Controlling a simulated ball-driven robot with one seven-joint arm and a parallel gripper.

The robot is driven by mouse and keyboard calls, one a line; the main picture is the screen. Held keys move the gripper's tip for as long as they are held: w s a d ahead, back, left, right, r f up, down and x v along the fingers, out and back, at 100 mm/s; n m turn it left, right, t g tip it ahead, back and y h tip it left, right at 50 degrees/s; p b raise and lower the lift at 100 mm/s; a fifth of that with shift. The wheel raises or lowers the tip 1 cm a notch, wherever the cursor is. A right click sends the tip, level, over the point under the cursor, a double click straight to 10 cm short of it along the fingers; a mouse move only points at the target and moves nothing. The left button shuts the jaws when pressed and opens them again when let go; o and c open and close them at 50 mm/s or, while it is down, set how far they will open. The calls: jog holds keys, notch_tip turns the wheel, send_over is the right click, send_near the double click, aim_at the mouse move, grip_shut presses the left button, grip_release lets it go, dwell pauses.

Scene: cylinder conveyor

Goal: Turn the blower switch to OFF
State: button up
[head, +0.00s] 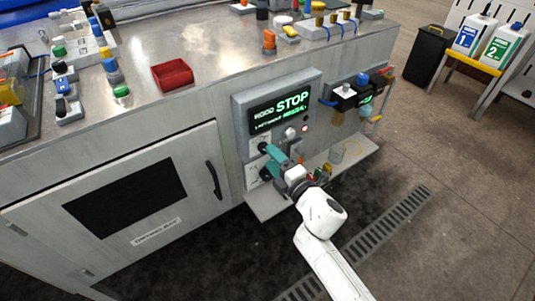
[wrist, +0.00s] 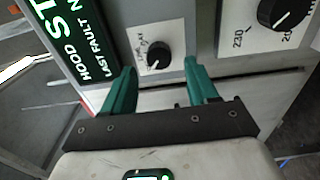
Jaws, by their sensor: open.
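A small black rotary knob (wrist: 158,55) sits on a white plate beside the display in the wrist view. It looks like the blower switch, but its small lettering is hard to read. A light pointer mark on it seems to face the lower left of that view. My gripper (wrist: 160,72) is open, with its teal fingers on either side of the knob and no clear contact. In the head view my gripper (head: 268,161) is at the control panel (head: 240,113), partly hiding the knobs.
A larger black dial (wrist: 284,12) with numbers is beside the small knob. The display (head: 280,109) reads HOOD STOP. A shelf (head: 265,206) juts out below the panel, and a black holder (head: 350,96) with bottles hangs to the right. A red tray (head: 172,74) lies on the worktop.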

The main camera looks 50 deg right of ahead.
jog(key=v, duration=0.7)
jog(key=shift+b, duration=0.35)
jog(key=shift+w, duration=0.1)
